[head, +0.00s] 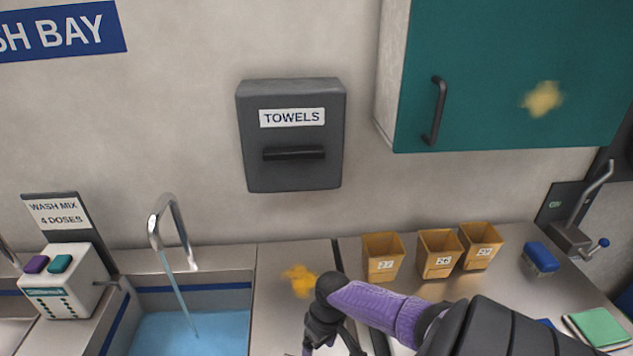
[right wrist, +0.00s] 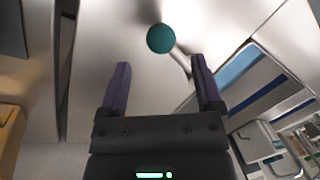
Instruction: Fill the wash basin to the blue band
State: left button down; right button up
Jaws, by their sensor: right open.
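The wash basin (head: 150,277) is at lower left in the head view, with blue water (head: 190,332) inside. A blue band (head: 225,286) runs along its inner wall, and the water surface lies below it. A thin stream falls from the curved tap spout (head: 168,212). My right gripper (head: 331,347) is over the counter right of the basin, its tips partly cut off by the frame. In the right wrist view its jaws are open and empty, with a teal ball knob (right wrist: 161,38) on a metal stem just beyond the fingertips. My left gripper is not in view.
A soap dispenser (head: 70,285) with two buttons stands left of the basin. Several tan bins (head: 383,258) line the back of the counter. A blue brush (head: 541,258) and green cloth (head: 598,327) lie right. A yellow spill (head: 300,280) marks the counter.

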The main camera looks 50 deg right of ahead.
jog(key=r, duration=0.2)
jog(key=d+r+p, duration=0.1)
jog(key=r, duration=0.2)
jog(key=shift+s, duration=0.15)
dwell(6.3)
